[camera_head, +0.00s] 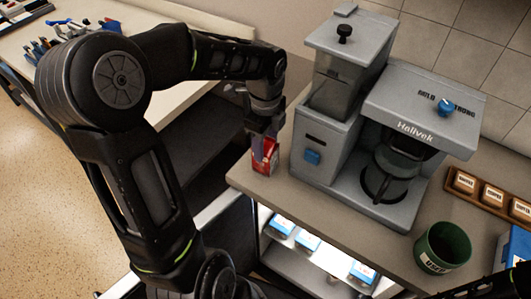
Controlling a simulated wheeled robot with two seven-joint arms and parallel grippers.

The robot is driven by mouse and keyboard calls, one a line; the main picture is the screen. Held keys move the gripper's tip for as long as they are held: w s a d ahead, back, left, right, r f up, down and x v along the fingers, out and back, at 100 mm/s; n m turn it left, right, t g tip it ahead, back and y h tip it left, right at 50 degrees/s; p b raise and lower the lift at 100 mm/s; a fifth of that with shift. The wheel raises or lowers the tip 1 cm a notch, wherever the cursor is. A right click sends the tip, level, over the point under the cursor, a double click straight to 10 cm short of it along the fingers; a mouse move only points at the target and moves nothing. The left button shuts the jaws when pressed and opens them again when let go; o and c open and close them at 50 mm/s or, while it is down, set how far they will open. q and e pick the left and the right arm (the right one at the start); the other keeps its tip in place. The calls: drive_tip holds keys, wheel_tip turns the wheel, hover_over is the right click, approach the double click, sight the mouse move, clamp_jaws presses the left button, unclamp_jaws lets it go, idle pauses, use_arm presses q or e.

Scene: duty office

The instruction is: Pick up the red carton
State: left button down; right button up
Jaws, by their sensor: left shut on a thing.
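The red carton (268,158) stands upright near the left corner of the counter, left of the grey coffee machine. My left gripper (262,136) comes down on it from above and is shut around its upper part. The fingers hide the top of the carton. Its base appears to be at the counter surface; I cannot tell whether it touches. My right gripper is not clearly in view; only a dark part shows at the bottom right edge.
The coffee machine (400,135) stands close to the right of the carton. A green mug (442,246) and a wooden tray (484,208) with small labelled boxes are farther right. The counter (300,205) is bare in front. A lit shelf below holds blue-and-white packs (307,241).

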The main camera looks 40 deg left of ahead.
use_arm(q)
drive_tip(key=shift+r, duration=0.1)
wheel_tip(320, 180, up, 10)
drive_tip(key=shift+f+b, duration=0.1)
drive_tip(key=shift+b, duration=0.6)
